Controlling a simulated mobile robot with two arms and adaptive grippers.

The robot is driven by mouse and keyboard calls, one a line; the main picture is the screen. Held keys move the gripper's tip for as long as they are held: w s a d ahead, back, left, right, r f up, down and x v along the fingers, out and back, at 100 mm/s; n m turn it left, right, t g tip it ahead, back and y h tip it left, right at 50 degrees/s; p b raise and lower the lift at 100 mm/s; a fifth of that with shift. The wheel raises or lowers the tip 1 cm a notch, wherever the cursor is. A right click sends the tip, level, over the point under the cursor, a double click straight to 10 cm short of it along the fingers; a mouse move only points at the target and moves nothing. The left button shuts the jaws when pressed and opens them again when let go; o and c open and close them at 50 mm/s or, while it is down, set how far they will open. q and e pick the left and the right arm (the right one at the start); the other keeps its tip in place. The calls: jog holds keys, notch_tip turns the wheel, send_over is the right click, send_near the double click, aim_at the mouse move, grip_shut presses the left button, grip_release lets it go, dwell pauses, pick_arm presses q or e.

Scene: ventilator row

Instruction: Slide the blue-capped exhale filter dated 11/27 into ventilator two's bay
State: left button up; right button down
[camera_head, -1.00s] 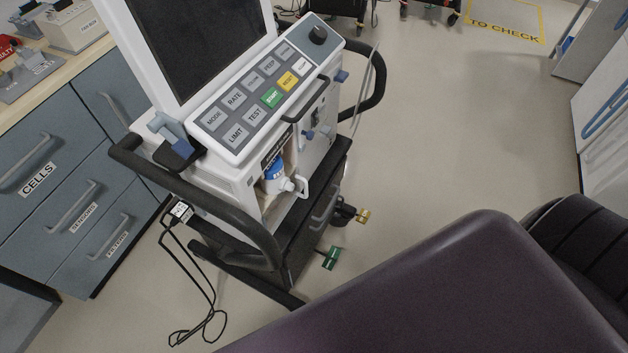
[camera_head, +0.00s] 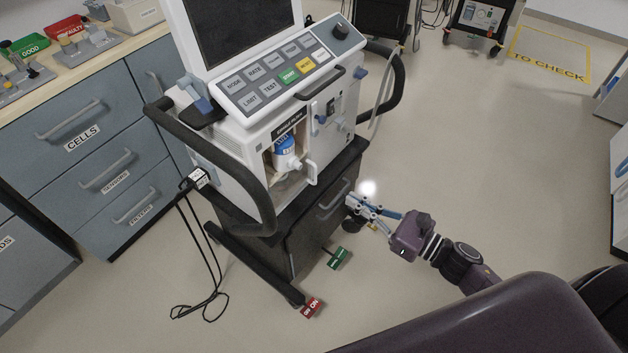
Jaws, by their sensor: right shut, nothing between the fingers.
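A ventilator (camera_head: 238,145) on a wheeled cart stands at the centre, its screen and button panel facing me. A filter with a blue cap (camera_head: 285,147) and a white body sits in the open bay in the ventilator's front. A date on it is too small to read, and I cannot tell which ventilator number this is. My right gripper (camera_head: 356,204) is shut and empty, low beside the cart's right side, apart from the filter. My left gripper is not in view.
Drawers (camera_head: 98,130) marked CELLS, SENSORS and FILTERS stand left, below a counter with GOOD and FAULTY trays. A cable (camera_head: 205,250) hangs to the floor. A black handle rail (camera_head: 240,170) curves past the bay's left. The floor at right is open.

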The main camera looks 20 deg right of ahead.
jog(key=x, duration=1.2)
jog(key=shift+w+a+r, duration=0.1)
jog(key=shift+w+a, duration=0.05)
jog(key=shift+w, duration=0.05)
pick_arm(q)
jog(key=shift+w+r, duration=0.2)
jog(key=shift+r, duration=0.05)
pick_arm(e)
jog(key=shift+x, duration=0.8)
jog(key=shift+a, duration=0.1)
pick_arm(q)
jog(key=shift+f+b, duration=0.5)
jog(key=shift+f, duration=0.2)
pick_arm(e)
send_near(300, 168)
jog(key=shift+w+a, duration=0.1)
jog(key=shift+w, duration=0.2)
